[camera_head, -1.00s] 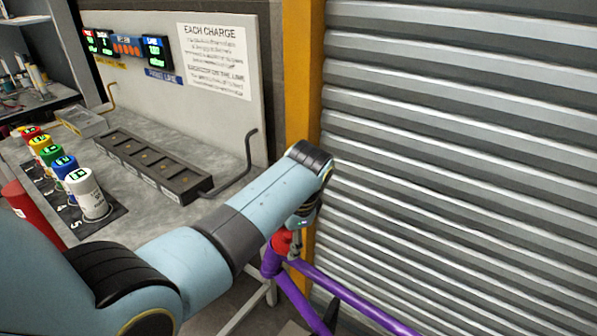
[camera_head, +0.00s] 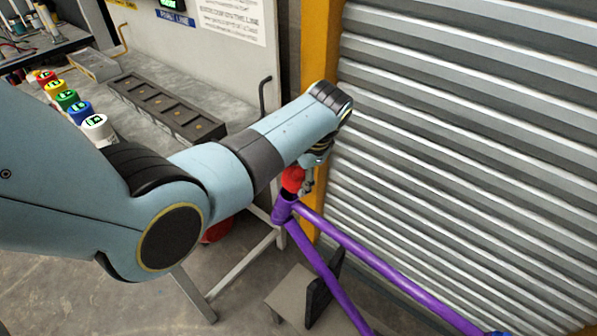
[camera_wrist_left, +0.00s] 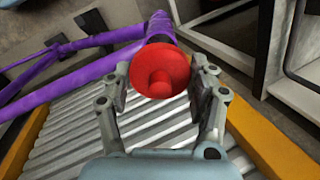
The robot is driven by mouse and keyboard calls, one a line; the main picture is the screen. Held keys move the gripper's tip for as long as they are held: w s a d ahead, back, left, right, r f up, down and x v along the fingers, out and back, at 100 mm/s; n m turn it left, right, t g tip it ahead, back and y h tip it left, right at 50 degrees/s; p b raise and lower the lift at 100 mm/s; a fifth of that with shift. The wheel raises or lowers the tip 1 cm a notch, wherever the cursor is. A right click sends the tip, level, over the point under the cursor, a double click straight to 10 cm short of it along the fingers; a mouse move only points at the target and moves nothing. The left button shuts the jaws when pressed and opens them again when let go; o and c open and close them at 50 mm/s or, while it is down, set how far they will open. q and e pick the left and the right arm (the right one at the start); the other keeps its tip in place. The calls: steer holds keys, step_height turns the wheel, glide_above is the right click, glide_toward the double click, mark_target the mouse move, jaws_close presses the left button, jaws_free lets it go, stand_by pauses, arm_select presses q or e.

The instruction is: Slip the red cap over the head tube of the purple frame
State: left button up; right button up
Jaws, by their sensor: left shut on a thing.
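The red cap (camera_head: 293,180) is directly above the top of the head tube (camera_head: 283,209) of the purple frame (camera_head: 372,262). My left gripper (camera_head: 307,182) is shut on the cap. In the left wrist view the cap (camera_wrist_left: 160,68), a round disc with a knob, sits between the two fingers (camera_wrist_left: 160,100). The purple head tube (camera_wrist_left: 161,24) runs away behind it, roughly in line. The cap hides the tube's near end, so I cannot tell whether the two touch. My right gripper is not in view.
A ribbed metal shutter (camera_head: 460,150) and a yellow post (camera_head: 318,60) stand close behind the frame. The bench at left holds a dark slotted tray (camera_head: 165,108) and several coloured cans (camera_head: 66,99). A small grey stand (camera_head: 290,293) is on the floor below.

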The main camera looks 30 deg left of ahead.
mark_target(290, 200)
arm_select(q)
steer(key=shift+b+x, duration=2)
steer(key=shift+x, duration=1.45)
steer(key=shift+a+f, duration=0.1)
steer(key=shift+f, duration=0.1)
steer(key=o, duration=0.9)
steer(key=shift+r, duration=0.2)
steer(key=v, duration=1.1)
steer(key=shift+d+r, duration=0.2)
steer(key=shift+r, duration=0.15)
